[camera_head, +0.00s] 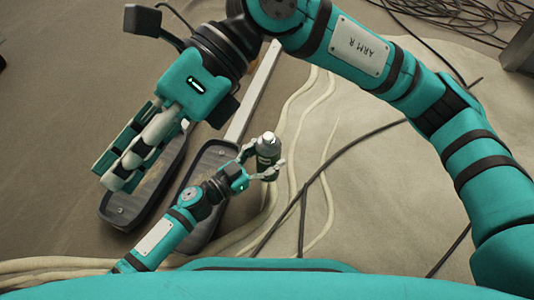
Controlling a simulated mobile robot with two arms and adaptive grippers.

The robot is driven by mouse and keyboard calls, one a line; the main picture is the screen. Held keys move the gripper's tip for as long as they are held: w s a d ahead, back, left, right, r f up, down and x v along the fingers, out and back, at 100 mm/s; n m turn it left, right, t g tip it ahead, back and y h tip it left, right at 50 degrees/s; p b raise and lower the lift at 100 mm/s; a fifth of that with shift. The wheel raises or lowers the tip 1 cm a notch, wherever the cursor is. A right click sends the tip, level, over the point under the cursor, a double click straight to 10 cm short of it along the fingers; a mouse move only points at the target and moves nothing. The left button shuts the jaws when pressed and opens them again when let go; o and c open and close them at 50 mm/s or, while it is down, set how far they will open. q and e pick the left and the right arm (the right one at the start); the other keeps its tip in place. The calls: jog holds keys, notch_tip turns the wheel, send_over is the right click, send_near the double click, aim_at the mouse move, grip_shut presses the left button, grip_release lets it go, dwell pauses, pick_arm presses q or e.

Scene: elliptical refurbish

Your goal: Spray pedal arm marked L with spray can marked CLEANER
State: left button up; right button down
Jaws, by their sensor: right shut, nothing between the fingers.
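My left gripper (263,165) is shut on a dark spray can (267,150) with a pale top, beside the right-hand pedal. The can's label is too small to read. Two dark foot pedals lie side by side: the left one (126,210) is partly behind my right gripper, and the right one (206,160) is partly behind my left arm. A pale pedal arm (252,92) runs up from the right pedal. I can see no L mark. My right gripper (112,178) is shut and empty, above the left pedal in the picture.
Pale thick cables (291,120) and a dark cable (345,150) run across the floor right of the pedals. A tangle of dark cables (470,15) lies at the top right, next to a grey metal edge (520,48). The brown floor (60,130) at the left is clear.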

jog(key=w+f+m+t+h, duration=0.1)
jog(key=w+f+t+h, duration=0.15)
jog(key=w+f, duration=0.4)
jog(key=m+t+h, duration=0.3)
jog(key=t+h, duration=0.4)
send_over(269, 135)
notch_tip(269, 135, down, 10)
jog(key=shift+a+f, duration=0.1)
jog(key=shift+f, duration=2.95)
jog(key=shift+f, duration=0.1)
jog(key=shift+f, duration=1.35)
jog(key=shift+r, duration=2.55)
